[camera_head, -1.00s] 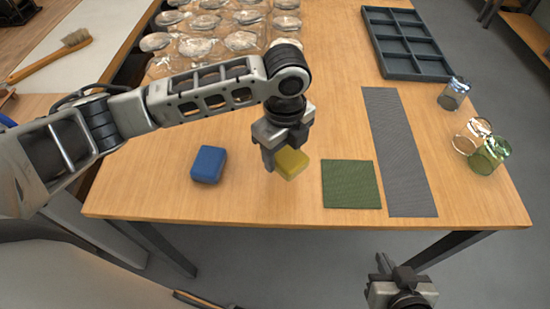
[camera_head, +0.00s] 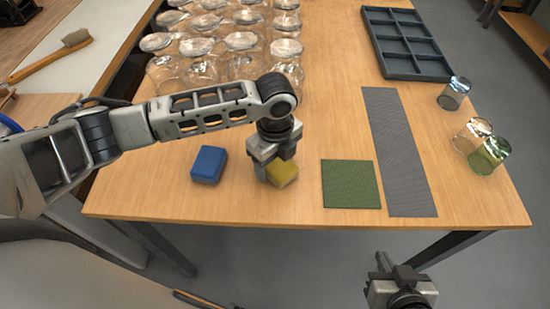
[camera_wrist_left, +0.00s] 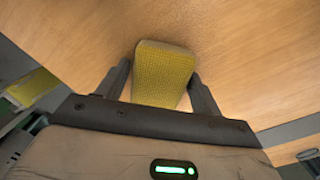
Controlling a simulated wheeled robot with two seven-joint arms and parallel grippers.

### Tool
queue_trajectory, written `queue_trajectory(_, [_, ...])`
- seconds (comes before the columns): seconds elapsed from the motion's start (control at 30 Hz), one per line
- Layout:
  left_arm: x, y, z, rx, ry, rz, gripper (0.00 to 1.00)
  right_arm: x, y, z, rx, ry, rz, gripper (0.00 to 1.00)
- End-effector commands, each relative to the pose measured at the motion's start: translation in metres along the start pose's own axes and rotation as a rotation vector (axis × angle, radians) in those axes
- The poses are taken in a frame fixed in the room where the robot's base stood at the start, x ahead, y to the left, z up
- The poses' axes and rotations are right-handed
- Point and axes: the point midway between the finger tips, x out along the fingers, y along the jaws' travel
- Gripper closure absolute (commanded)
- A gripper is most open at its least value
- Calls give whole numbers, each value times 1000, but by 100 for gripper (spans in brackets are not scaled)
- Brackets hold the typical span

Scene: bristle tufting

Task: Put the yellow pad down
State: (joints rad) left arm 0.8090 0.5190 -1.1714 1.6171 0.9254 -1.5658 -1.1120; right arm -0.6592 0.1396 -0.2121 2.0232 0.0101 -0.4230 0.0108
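The yellow pad (camera_head: 282,174) is between the fingers of my left gripper (camera_head: 276,168), low over the front middle of the wooden table. It looks to be at or just above the tabletop; I cannot tell which. In the left wrist view the yellow pad (camera_wrist_left: 163,75) has a finger of the left gripper (camera_wrist_left: 160,80) close along each side, and the fingers look shut on it. A blue pad (camera_head: 209,164) lies flat to the left. A green square mat (camera_head: 350,184) lies to the right. My right gripper (camera_head: 384,262) is beyond the table's front edge, its opening unclear.
A long grey mat (camera_head: 399,150) lies right of the green mat. A dark compartment tray (camera_head: 420,67) is at the back right. Several glasses (camera_head: 240,45) stand at the back left, and 3 more lie or stand at the right. The table between blue pad and green mat is otherwise clear.

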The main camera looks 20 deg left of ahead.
Motion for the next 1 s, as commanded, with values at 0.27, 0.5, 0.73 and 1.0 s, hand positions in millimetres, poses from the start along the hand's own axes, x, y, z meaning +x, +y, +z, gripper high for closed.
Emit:
queue_trajectory(0.27, [-1, 0, 0, 0, 0, 0, 23, 0, 1, -1, -5, 3, 0, 100])
queue_trajectory(0.5, [-21, -1, 0, 0, -1, -5, 23, 0, 2, -2, -8, 2, 0, 100])
queue_trajectory(0.73, [-71, -2, 0, 0, -1, -6, 23, -1, 2, -2, -8, 2, 0, 100])
queue_trajectory(1.0, [-114, -1, 0, -1, 0, -2, 23, -1, 1, -1, -8, 0, 0, 100])
